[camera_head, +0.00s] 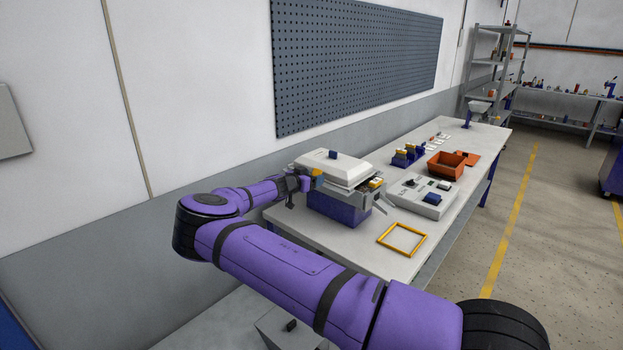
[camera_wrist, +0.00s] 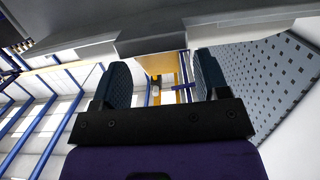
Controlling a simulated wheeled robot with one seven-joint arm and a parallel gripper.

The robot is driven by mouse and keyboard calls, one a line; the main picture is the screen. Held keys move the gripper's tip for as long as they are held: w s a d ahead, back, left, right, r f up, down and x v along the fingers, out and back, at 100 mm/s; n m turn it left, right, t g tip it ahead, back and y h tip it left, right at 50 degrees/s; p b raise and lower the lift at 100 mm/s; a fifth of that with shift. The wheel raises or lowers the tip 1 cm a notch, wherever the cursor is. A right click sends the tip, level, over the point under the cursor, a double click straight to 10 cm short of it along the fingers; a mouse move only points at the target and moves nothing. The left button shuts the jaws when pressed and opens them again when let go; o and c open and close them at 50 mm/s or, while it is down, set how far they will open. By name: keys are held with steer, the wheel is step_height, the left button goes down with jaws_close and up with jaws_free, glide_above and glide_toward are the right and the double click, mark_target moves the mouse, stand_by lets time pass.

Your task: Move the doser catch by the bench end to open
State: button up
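A blue box-shaped unit (camera_head: 338,208) with a white lid (camera_head: 333,168) stands at the near end of the bench; I take it for the doser, though no label is readable. A small orange-yellow piece (camera_head: 316,172) shows on its left side, right at my gripper (camera_head: 304,182); it may be the catch, and its position cannot be read. In the wrist view my gripper (camera_wrist: 164,80) has its two dark fingers apart, with an empty-looking gap. A grey body (camera_wrist: 155,38) with a tan-yellow strip (camera_wrist: 151,49) lies just beyond the fingertips. Contact cannot be told.
On the bench (camera_head: 350,245) are a yellow frame (camera_head: 402,239), a grey control box (camera_head: 421,196), an orange bin (camera_head: 446,168) and small blue-yellow parts (camera_head: 405,155). A white-topped device (camera_head: 478,108) stands at the far end. The wall with a pegboard (camera_head: 355,65) runs close behind.

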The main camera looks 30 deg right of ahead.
steer(key=shift+a, duration=0.1)
steer(key=v, duration=1)
steer(key=shift+a, duration=0.3)
steer(key=shift+s, duration=0.1)
